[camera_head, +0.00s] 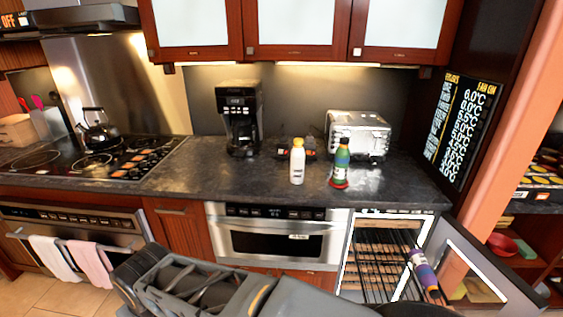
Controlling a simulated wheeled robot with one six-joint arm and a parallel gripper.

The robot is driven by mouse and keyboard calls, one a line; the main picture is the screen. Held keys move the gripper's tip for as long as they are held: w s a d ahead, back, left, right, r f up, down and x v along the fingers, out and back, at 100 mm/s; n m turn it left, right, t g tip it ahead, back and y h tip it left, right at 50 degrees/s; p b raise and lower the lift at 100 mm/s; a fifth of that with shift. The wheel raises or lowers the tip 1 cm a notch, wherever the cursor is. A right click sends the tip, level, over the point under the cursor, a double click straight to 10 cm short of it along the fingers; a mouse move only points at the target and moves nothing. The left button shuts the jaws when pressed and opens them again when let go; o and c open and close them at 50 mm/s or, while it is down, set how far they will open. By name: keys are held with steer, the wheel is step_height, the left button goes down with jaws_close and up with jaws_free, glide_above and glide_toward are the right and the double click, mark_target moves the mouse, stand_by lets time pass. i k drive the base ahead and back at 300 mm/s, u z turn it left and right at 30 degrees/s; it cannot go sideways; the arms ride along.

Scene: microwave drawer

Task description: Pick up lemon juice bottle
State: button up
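Two bottles stand upright on the dark counter. One is a white bottle with a yellow cap (297,164). A purple bottle with a white-and-orange part (424,271) leans at the open cooler at lower right. The labels are too small to read, so I cannot tell which is lemon juice. Grey and black parts of my arm cross the bottom of the view, below and apart from the counter bottles. I cannot make out my gripper's fingers.
A coffee maker (241,118) and a toaster (358,134) stand behind the bottles. A small dark item (282,153) is beside the white bottle. The microwave drawer (277,240) is shut. The wire-racked cooler (381,251) has its door (474,268) open. The counter front is clear.

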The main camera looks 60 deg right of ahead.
mark_target(297, 154)
steer(key=z, duration=0.6)
steer(key=i, duration=0.95)
steer(key=z, duration=0.85)
